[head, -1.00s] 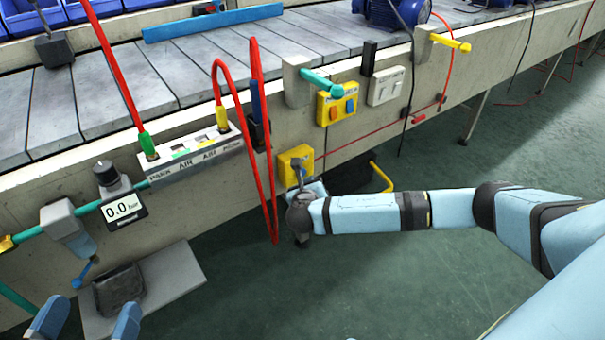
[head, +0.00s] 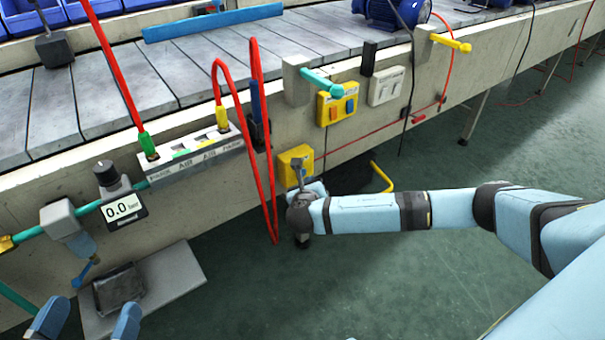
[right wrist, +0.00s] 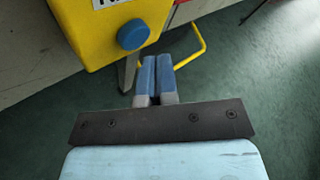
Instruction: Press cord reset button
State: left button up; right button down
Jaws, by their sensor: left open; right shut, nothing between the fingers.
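The round blue button (right wrist: 133,35) sits on the front of a yellow box in the right wrist view. The same yellow box (head: 288,160) is on the conveyor's side in the head view, where the button cannot be made out. My right gripper (right wrist: 156,60) is shut and empty. Its blue fingertips appear just below and right of the button in the right wrist view; I cannot tell whether they touch the box. In the head view my right wrist hides the fingers. My left gripper (head: 90,312) is open and empty at the lower left.
A red cord (head: 360,143) runs right from the yellow box. A yellow bent bar (head: 382,177) is close by on the right. Red hoses (head: 271,190) hang just left of the box. A yellow two-button box (head: 338,104) is further up. The green floor at front is clear.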

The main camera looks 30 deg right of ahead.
dwell(0.6)
jog(key=shift+w+p, duration=0.45)
jog(key=shift+p, duration=0.15)
jog(key=shift+w+a, duration=0.1)
jog(key=shift+w, duration=0.35)
dwell(0.4)
jog(key=shift+p, duration=0.3)
jog(key=shift+s+p, duration=0.9)
jog(key=shift+p, duration=0.2)
